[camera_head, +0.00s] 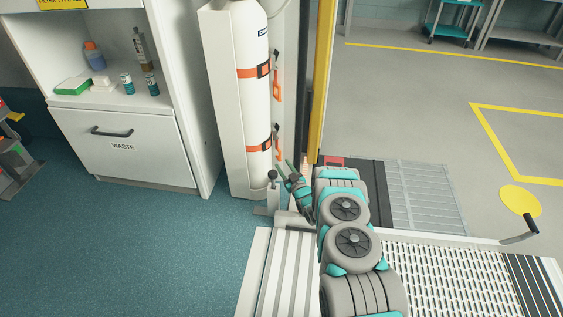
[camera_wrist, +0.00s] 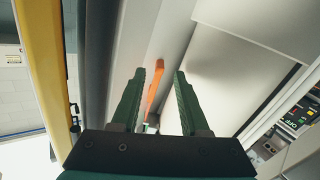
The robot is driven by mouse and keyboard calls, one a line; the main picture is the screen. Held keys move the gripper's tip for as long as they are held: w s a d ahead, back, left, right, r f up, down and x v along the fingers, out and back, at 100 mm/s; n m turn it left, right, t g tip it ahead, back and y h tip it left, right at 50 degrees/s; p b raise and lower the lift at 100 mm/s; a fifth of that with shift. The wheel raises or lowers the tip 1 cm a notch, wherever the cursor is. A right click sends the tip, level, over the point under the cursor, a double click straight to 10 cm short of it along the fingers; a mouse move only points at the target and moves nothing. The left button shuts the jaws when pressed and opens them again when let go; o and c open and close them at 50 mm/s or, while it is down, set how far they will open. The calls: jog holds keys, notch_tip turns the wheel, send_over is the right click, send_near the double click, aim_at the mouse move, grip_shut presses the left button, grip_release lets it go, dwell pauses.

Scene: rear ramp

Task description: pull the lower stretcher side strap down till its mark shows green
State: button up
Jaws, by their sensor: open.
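A tall white cylinder (camera_head: 251,105) stands in a white upright holder, with an upper orange strap (camera_head: 250,73) and a lower orange strap (camera_head: 258,147) around it. Each strap has a dark buckle and an orange tail on the right side; the lower tail (camera_head: 278,140) hangs close above my gripper. My gripper (camera_head: 284,168) is open and empty, pointing up just below it. In the wrist view an orange strip (camera_wrist: 155,85) shows in the gap between my open fingers (camera_wrist: 160,78), apparently beyond them. No stretcher and no green mark can be made out.
A yellow post (camera_head: 321,80) rises close right of the cylinder. A short post with a dark knob (camera_head: 272,178) stands left of my gripper. A white cabinet (camera_head: 125,145) with bottles is at left. Blue floor (camera_head: 130,245) is clear in front of it.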

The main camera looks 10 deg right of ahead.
jog(key=shift+v, duration=2.35)
